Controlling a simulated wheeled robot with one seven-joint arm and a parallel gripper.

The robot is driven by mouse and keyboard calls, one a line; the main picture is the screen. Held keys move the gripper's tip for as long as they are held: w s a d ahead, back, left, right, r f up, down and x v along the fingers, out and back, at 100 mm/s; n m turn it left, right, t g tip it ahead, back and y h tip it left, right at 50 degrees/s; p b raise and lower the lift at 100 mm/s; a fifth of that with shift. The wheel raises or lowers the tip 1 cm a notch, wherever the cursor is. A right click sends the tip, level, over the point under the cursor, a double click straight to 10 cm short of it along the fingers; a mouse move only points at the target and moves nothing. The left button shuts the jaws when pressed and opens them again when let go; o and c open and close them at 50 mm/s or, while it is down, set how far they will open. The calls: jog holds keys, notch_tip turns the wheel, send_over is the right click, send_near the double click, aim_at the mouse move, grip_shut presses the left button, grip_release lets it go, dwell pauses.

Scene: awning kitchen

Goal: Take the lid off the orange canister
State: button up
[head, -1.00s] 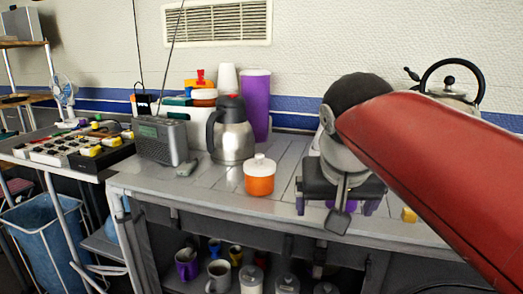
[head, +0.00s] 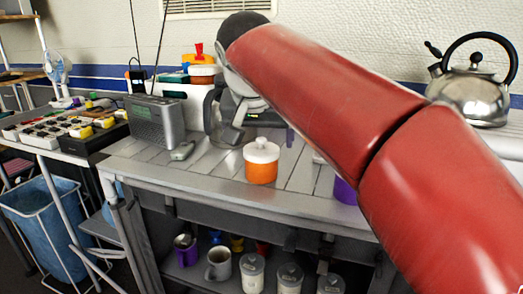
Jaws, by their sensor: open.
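The orange canister (head: 261,172) stands upright on the counter near its front edge. Its white lid (head: 262,152), with a small knob on top, sits on it. My gripper (head: 263,134) is in the head view just above and apparently behind the lid, fingers pointing down. It is open and empty, with a finger showing on each side of the lid's knob. My red arm covers part of the gripper, and I cannot tell whether the fingers touch the lid.
A steel jug (head: 213,115) is partly hidden behind my gripper. A grey radio (head: 155,120) and a small grey item (head: 182,150) stand to the left. A purple object (head: 345,191) is right of the canister, partly behind my arm. A kettle (head: 468,90) stands at right.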

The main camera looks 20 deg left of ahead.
jog(key=shift+w+f, duration=0.3)
jog(key=shift+f, duration=0.15)
jog(key=c, duration=1)
jog(key=shift+c, duration=0.2)
jog(key=shift+r, duration=0.2)
